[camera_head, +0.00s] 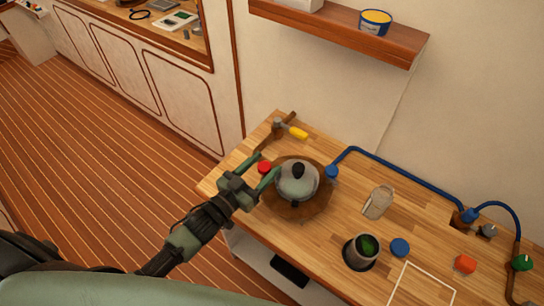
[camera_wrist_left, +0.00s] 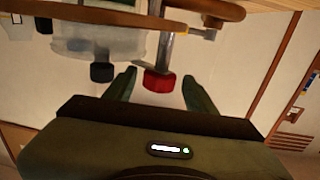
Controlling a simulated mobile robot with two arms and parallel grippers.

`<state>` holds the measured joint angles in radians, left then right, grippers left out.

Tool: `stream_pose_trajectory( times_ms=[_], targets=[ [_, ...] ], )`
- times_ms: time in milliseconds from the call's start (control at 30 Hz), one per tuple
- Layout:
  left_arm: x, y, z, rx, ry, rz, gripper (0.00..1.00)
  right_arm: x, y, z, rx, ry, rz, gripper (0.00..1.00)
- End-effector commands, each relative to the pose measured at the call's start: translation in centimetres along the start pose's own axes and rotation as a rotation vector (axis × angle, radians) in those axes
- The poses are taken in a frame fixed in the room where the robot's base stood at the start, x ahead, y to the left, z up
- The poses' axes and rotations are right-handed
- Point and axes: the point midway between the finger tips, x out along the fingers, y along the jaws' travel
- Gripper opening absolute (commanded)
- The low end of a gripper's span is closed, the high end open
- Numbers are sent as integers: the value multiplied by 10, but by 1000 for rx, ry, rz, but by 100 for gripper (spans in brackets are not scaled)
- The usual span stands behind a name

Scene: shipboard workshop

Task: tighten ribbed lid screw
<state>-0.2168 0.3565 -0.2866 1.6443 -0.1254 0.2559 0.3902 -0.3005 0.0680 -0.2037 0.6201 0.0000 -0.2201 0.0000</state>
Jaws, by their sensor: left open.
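A red ribbed screw knob (camera_head: 264,167) stands at the left edge of a round brown wooden base. In the left wrist view the red ribbed knob (camera_wrist_left: 159,82) sits at the end of a metal shaft. My left gripper (camera_head: 266,165) is open, with one finger on each side of the knob. The wrist view shows gaps between both fingers and the knob. A grey rounded pot or lid (camera_head: 297,184) with a black knob (camera_head: 298,170) sits on the base (camera_head: 304,212), right of the gripper. My right gripper is not in view.
On the wooden bench (camera_head: 345,205) are a yellow-handled tool (camera_head: 298,132), a blue hose (camera_head: 400,167), a glass jar (camera_head: 378,202), a cup with green contents (camera_head: 362,252), a blue cap (camera_head: 400,247) and a red block (camera_head: 465,264). A shelf (camera_head: 335,32) hangs above.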

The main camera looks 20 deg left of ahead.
Motion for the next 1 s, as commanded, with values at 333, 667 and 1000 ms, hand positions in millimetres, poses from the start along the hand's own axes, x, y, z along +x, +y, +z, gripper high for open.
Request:
stream_pose_trajectory(
  times_ms=[333,667,1000],
  targets=[
    [32,0,0,0,0,1,55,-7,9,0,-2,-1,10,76],
    [32,1,0,0,1,2,25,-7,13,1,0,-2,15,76],
    [33,3,-1,6,5,61,0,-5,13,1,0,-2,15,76]
  ],
)
